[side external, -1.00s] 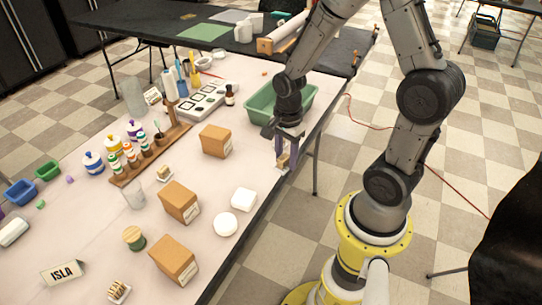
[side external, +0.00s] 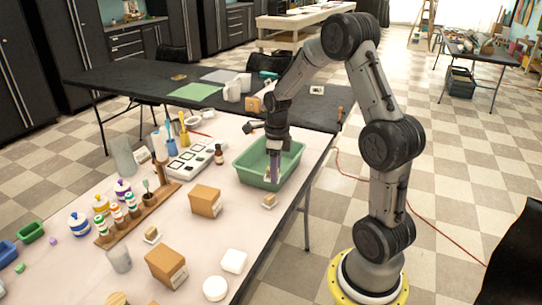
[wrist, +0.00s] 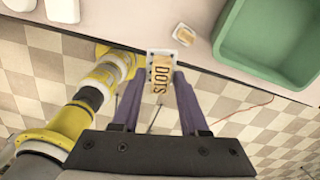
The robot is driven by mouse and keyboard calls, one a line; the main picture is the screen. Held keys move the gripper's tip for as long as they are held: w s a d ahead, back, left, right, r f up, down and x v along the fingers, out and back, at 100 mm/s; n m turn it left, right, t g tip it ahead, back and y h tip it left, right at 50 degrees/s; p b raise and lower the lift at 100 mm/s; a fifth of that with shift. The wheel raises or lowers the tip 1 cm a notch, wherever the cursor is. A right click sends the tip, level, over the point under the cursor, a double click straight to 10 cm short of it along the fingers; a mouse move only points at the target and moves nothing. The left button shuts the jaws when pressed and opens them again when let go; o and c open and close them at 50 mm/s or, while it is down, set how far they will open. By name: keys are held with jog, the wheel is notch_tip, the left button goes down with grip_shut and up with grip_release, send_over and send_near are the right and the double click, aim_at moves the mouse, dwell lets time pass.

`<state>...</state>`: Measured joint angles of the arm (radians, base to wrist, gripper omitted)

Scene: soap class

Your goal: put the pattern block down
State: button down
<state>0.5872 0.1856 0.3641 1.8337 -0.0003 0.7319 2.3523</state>
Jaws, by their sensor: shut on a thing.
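My gripper (side external: 272,179) is shut on the pattern block, a small tan block with pale edges and the letters "DOTS" (wrist: 161,76) facing the wrist camera. In the wrist view, the purple fingers of my gripper (wrist: 160,84) flank the block. The block overlaps the table's front edge in that view. In the side view, the fingertips are in front of the green tub and only a pale sliver of the block shows. Its exact height is hard to tell.
The green tub (side external: 243,173) stands on the table (side external: 222,264); its rim also shows in the wrist view (wrist: 228,38). A small tan piece on a white base (side external: 269,201) lies near the table edge. A cardboard box (side external: 205,201) is left of it, with bare table between.

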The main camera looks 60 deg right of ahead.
jog(key=s+d+f+m, duration=0.1)
jog(key=d+f+m, duration=0.1)
jog(key=d, duration=0.5)
jog(key=w+d+f, duration=0.9)
jog(key=shift+d+f, duration=0.25)
jog(key=shift+d, duration=0.05)
jog(key=shift+w+d+f, duration=0.1)
jog(key=shift+f, duration=1.7)
jog(key=shift+f, duration=0.1)
jog(key=shift+c, duration=2.1)
grip_release()
